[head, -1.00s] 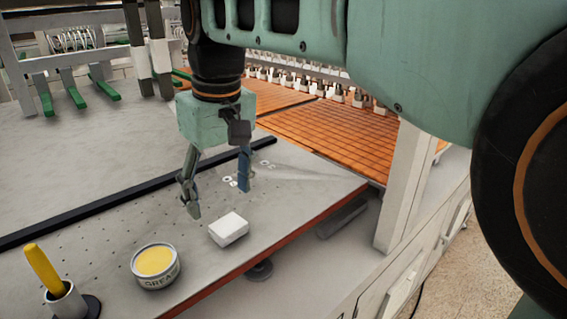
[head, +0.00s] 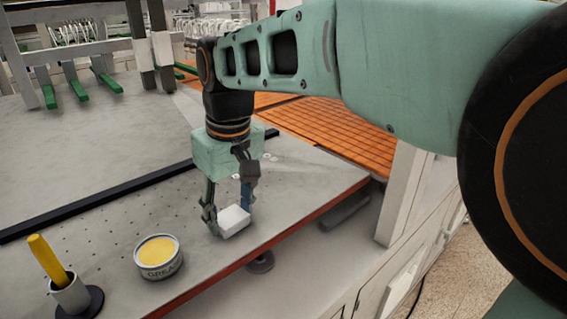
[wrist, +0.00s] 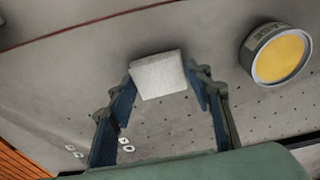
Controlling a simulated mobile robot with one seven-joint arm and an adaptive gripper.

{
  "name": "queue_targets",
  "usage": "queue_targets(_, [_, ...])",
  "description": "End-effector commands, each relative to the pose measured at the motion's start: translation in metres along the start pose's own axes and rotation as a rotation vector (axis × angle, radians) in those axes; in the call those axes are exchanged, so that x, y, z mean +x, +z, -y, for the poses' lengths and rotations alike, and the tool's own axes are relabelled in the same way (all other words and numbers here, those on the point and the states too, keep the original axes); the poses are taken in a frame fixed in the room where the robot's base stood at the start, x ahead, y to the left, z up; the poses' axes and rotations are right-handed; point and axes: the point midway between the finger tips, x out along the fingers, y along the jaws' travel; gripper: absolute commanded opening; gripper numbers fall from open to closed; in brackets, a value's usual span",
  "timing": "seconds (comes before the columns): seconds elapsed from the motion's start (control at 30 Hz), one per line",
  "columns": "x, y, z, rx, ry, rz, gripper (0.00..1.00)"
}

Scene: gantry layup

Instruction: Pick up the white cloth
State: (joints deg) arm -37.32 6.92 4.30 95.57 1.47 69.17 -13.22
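The white cloth (head: 233,221) is a small folded block lying on the grey perforated table near its front edge. It also shows in the wrist view (wrist: 158,75), at the far end of the gap between the fingers. My gripper (head: 229,212) is lowered over the cloth, with one finger on each side of it. In the wrist view my gripper (wrist: 163,88) is open, its blue-lined fingers spread wider than the cloth. A small gap shows between the cloth and the right finger there. Whether the left finger touches the cloth I cannot tell.
A grease tin (head: 159,257) with a yellow top stands left of the cloth; it also shows in the wrist view (wrist: 277,54). A yellow-handled tool (head: 47,261) stands in a round holder (head: 72,294) further left. A black rail (head: 100,203) crosses the table behind.

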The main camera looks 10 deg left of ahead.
Motion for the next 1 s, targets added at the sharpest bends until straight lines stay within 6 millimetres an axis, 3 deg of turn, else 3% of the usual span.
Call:
queue_targets(0.13, [0.0,0.0,0.0,0.0,0.0,0.0,0.28])
queue_targets(0.67, [-0.008,-0.002,-0.001,0.001,0.0,0.0,0.28])
queue_targets(1.0, [-0.04,-0.009,-0.005,0.005,0.001,-0.001,0.28])
